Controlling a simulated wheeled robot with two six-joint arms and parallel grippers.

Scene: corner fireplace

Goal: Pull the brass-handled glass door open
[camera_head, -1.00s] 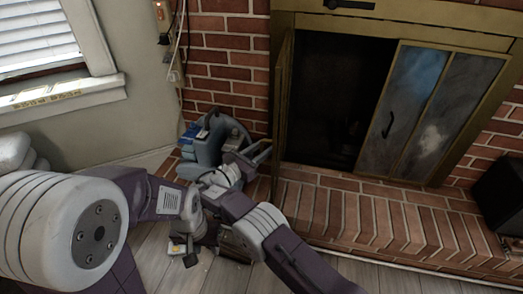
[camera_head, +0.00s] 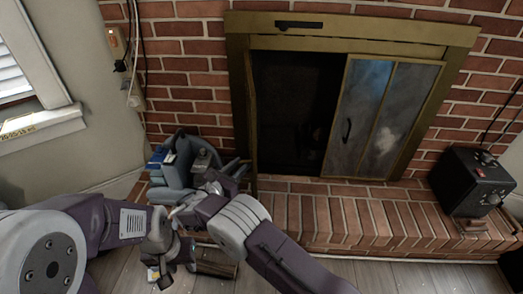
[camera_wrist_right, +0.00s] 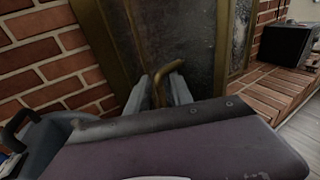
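The brass-framed glass door (camera_head: 251,120) on the left of the fireplace stands swung out, seen nearly edge-on in the head view. In the right wrist view its dark pane (camera_wrist_right: 175,35) fills the upper middle, with a bent brass handle (camera_wrist_right: 160,90). My right gripper (camera_head: 238,168) is at the door's left face. Its two fingers (camera_wrist_right: 163,92) stand on either side of the handle, with narrow gaps seeming to show beside it. My left gripper (camera_head: 160,272) is low at the left, apart from the door; its fingers are too unclear to read.
The right glass door (camera_head: 385,110) stays across the firebox opening. A raised brick hearth (camera_head: 350,215) runs in front. A black box (camera_head: 472,182) sits at its right end. A grey-blue tool caddy (camera_head: 175,170) stands against the brick wall behind my arms.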

